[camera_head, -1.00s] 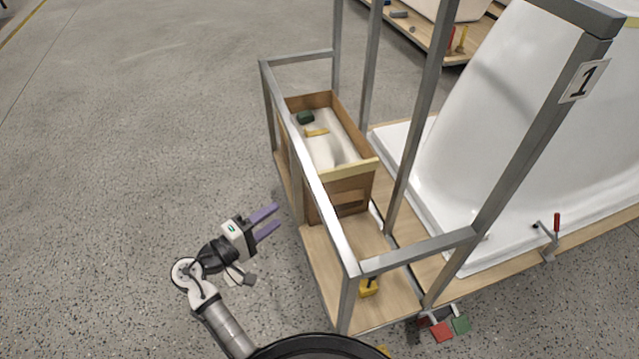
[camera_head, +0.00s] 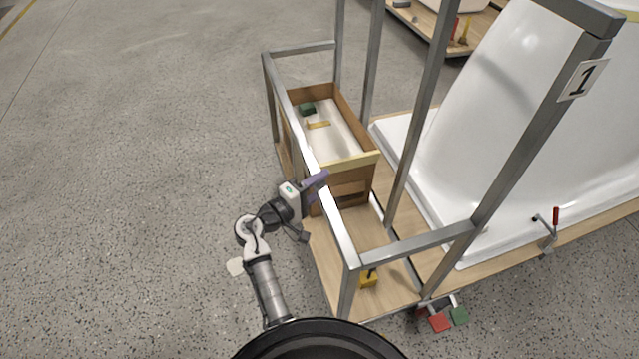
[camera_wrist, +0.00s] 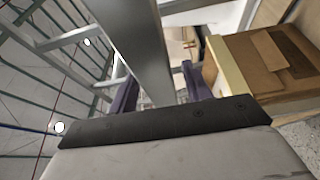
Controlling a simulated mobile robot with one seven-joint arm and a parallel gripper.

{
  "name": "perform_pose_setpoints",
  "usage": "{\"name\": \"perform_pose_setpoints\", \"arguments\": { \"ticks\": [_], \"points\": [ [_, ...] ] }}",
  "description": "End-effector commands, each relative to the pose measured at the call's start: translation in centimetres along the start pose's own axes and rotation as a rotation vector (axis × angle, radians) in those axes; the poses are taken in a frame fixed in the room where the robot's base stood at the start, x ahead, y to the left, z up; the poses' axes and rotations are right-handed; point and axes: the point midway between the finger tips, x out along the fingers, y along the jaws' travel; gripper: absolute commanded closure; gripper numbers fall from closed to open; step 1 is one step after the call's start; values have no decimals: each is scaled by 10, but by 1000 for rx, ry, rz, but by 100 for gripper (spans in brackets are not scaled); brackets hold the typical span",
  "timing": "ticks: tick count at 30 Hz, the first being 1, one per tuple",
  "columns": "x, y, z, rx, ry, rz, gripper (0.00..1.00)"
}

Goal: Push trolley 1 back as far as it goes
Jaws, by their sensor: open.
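Trolley 1 (camera_head: 430,246) has a grey metal frame, wooden decks and a "1" plate (camera_head: 582,79) on a right-hand post. It carries a large white tub shell (camera_head: 470,110). My gripper (camera_head: 318,184) is at the left long rail (camera_head: 333,222) of the frame, with its purple fingers open. In the wrist view, the grey rail (camera_wrist: 148,45) runs between the two fingers of my gripper (camera_wrist: 160,92). I cannot tell whether they touch it. In the head view the rail partly hides the fingers.
A wooden box (camera_head: 338,180) with small items stands on the left deck. Red (camera_head: 440,322) and green (camera_head: 460,315) pedals sit low at the near end. A red-handled clamp (camera_head: 550,230) is at the right deck edge. Another loaded deck (camera_head: 435,32) stands behind. The floor at left is clear.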

Motion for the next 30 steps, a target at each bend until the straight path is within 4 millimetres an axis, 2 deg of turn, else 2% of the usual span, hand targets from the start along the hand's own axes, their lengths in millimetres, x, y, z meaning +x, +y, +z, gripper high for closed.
{"name": "perform_pose_setpoints", "arguments": {
  "ticks": [8, 18, 20, 30],
  "points": [
    [2, 0, 0, 0, -1, 0, 51],
    [2, 0, 0, 0, -1, 0, 94],
    [1, 0, 0, 0, -1, 0, 100],
    [7, 0, 3, 0, -3, 0, 100]
  ]
}}
